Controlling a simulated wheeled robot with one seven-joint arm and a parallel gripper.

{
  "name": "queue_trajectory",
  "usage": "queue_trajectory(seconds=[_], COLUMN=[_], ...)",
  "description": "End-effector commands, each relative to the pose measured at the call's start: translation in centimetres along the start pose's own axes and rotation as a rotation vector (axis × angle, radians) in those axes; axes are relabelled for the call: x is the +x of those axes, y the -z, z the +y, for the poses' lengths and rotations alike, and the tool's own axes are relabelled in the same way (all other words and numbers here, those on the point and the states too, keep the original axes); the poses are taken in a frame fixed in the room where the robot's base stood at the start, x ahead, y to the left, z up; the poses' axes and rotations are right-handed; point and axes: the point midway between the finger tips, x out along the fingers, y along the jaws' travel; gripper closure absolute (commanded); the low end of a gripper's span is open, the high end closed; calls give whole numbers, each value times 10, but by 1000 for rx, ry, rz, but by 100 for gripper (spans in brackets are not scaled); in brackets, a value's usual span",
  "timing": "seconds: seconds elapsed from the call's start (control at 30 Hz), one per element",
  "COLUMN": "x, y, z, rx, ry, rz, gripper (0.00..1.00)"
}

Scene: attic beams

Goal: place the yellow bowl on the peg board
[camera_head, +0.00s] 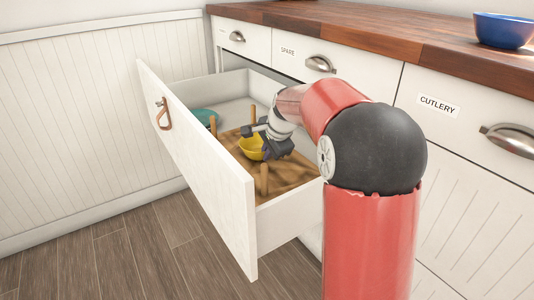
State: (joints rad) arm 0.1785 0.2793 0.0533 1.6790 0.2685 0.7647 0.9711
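The yellow bowl (251,146) is small in the head view, inside the pulled-out drawer, among the upright wooden pegs. It is over or on the brown wooden peg board (287,176); I cannot tell whether its base touches the board. My gripper (264,147) reaches down into the drawer at the bowl's right side and overlaps it in the picture. Its fingers are small and partly hidden, so whether they grip the bowl's rim is unclear. Several pegs stand around the bowl, including a near one (264,178) and a left one (213,126).
A blue bowl (503,30) stands on the wooden counter (390,32). My red arm hides the drawer's right side.

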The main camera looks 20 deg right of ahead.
Motion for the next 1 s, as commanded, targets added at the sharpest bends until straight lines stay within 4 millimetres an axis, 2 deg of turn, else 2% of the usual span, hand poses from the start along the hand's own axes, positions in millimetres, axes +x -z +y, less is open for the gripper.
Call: queue_trajectory(seconds=[0.17, 0.2, 0.33, 0.67, 0.83, 1.0], x=[3, 2, 2, -2, -25, -64], y=[0, 0, 0, 0, 1, 1], z=[1, 1, 1, -1, -2, -2], rx=[0, 0, 0, 0, 0, 0], ry=[1, 0, 0, 1, 3, 4], rz=[1, 0, 0, 1, 3, 3], gripper=[100, 92, 75, 75, 75, 75])
